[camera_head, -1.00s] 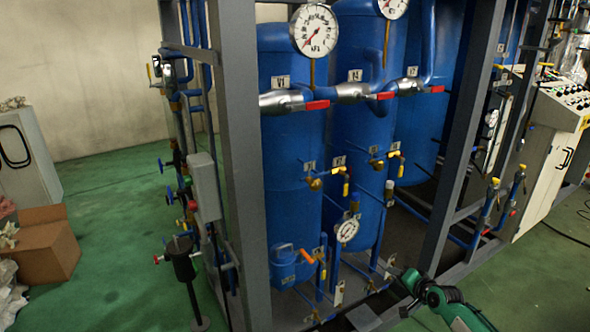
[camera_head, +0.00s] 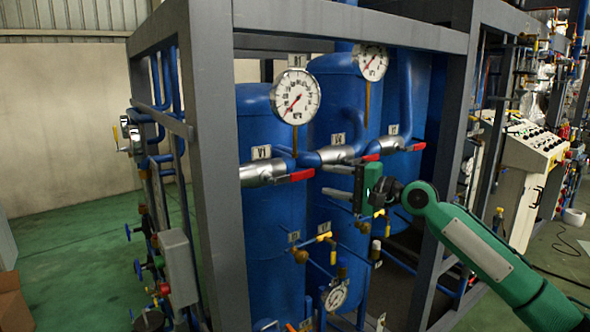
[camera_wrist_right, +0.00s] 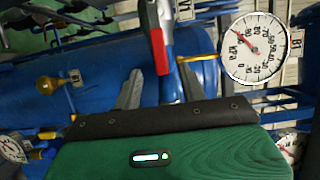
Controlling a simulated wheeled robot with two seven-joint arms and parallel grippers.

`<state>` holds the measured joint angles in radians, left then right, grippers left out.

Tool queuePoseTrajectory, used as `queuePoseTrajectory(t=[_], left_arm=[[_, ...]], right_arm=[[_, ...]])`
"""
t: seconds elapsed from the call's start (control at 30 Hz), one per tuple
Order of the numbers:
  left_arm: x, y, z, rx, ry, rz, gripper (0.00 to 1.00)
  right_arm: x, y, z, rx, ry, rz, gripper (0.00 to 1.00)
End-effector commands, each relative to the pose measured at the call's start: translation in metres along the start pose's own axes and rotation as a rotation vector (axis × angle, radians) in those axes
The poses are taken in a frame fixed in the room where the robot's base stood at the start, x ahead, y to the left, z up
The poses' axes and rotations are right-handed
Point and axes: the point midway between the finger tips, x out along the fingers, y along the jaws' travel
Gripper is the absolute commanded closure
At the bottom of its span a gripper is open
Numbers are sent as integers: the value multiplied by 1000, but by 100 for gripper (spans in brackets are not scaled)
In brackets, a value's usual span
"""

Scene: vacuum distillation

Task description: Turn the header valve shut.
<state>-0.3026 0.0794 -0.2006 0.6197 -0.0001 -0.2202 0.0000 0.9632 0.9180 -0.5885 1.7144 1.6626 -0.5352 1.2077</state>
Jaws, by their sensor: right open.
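Several red-handled valves sit on silver-wrapped pipe across the blue tanks: the left one (camera_head: 295,176) at label V1, the middle one (camera_head: 366,158) and the right one (camera_head: 416,147). All three handles lie roughly along their pipes. I cannot tell which is the header valve. My right gripper (camera_head: 328,182) is open and empty, its fingers pointing left, just right of the left handle's end. In the right wrist view the fingers (camera_wrist_right: 162,88) point at a red handle (camera_wrist_right: 160,45), whose end shows between the fingertips. I cannot tell if they touch. My left gripper is not in view.
Two round gauges (camera_head: 296,97) (camera_head: 371,62) hang above the valves; one gauge (camera_wrist_right: 253,48) is close right of the fingers in the wrist view. Grey frame posts (camera_head: 215,170) stand left and right. Yellow-handled small valves (camera_head: 324,237) sit below. Green floor lies open at left.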

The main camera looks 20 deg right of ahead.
Motion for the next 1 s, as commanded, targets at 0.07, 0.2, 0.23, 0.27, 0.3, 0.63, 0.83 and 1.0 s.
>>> queuePoseTrajectory(t=[0.07, 0.2, 0.23, 0.27, 0.3, 0.63, 0.83, 1.0], left_arm=[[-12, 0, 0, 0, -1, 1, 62], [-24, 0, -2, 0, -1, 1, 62], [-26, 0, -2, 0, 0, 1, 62], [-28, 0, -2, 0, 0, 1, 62], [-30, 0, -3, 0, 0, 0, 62], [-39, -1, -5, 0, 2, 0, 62], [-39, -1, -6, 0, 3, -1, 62], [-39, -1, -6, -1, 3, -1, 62]], right_arm=[[20, -6, 1, 2, -3, -2, 58], [50, -6, 1, 1, -1, -1, 58], [56, -5, 0, 1, -1, -1, 58], [62, -5, 0, 2, 0, -1, 58], [69, -4, 0, 1, -1, -1, 58], [100, -1, -1, -1, 1, 0, 58], [101, 0, 0, -2, 2, 0, 58], [101, 0, -1, -1, 2, 0, 76]])
